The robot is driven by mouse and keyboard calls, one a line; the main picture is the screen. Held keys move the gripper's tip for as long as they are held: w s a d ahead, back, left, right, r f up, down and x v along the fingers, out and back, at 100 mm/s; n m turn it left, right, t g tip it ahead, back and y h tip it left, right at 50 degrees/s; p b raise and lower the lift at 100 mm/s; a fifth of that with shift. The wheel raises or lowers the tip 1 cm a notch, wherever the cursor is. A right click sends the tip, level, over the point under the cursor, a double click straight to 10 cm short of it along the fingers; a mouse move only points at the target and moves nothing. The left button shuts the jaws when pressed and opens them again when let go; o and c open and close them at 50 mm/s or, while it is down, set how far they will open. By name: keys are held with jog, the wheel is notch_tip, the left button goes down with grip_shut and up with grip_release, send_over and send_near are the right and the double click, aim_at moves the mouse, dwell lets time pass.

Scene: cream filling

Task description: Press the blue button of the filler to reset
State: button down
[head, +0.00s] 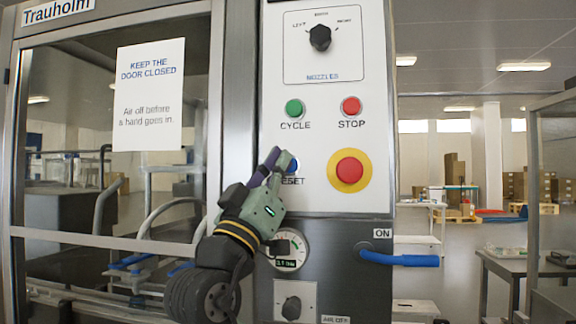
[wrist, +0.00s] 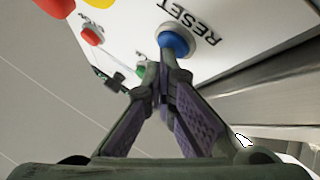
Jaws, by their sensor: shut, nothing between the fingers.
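The filler's white control panel (head: 333,110) carries the blue button (head: 292,166), marked RESET. I cannot tell whether the tips touch the button.
A green CYCLE button (head: 294,109), a red STOP button (head: 351,107) and a large red button on a yellow ring (head: 349,171) sit nearby. A black nozzle knob (head: 320,38) is above. A gauge (head: 291,246) and blue lever (head: 400,259) are below. The glass door (head: 110,190) is left.

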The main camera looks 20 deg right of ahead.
jog(key=shift+s, duration=0.1)
jog(key=shift+s+a, duration=0.45)
jog(key=shift+s, duration=0.2)
jog(key=s+a, duration=0.2)
jog(key=s+b, duration=0.1)
jog(key=s, duration=0.1)
jog(key=shift+s+a, duration=0.1)
jog(key=shift+a, duration=0.3)
dwell(0.7)
